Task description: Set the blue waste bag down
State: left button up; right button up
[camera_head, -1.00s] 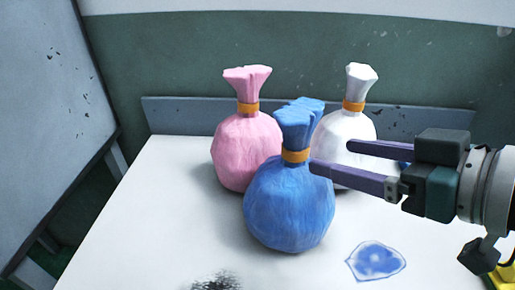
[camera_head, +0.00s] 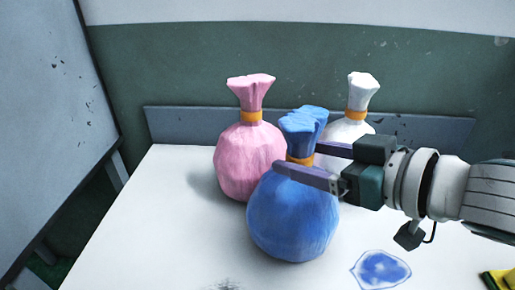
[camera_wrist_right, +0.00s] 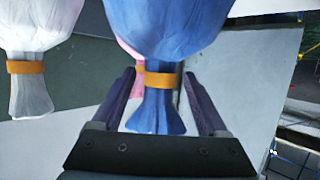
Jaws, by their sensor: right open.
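The blue waste bag (camera_head: 292,220) stands upright on the white table top (camera_head: 130,225), with an orange band around its neck and a flared blue top. My right gripper (camera_head: 298,157) is open at its neck, one finger in front and the other partly hidden behind. In the right wrist view the blue bag (camera_wrist_right: 165,25) appears upside down. Its neck lies between the open fingers of the gripper (camera_wrist_right: 158,82), with a gap visible on each side. My left gripper is not in view.
A pink bag (camera_head: 245,160) stands behind left of the blue one, a white bag (camera_head: 350,130) behind right. A flat blue mark (camera_head: 381,269) lies in front right, and a yellow-and-black object (camera_head: 497,279) at the lower right. The table's left side is clear.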

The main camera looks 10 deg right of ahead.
jog(key=shift+x, duration=0.8)
jog(key=shift+c, duration=0.4)
grip_shut()
jog(key=shift+r, duration=0.1)
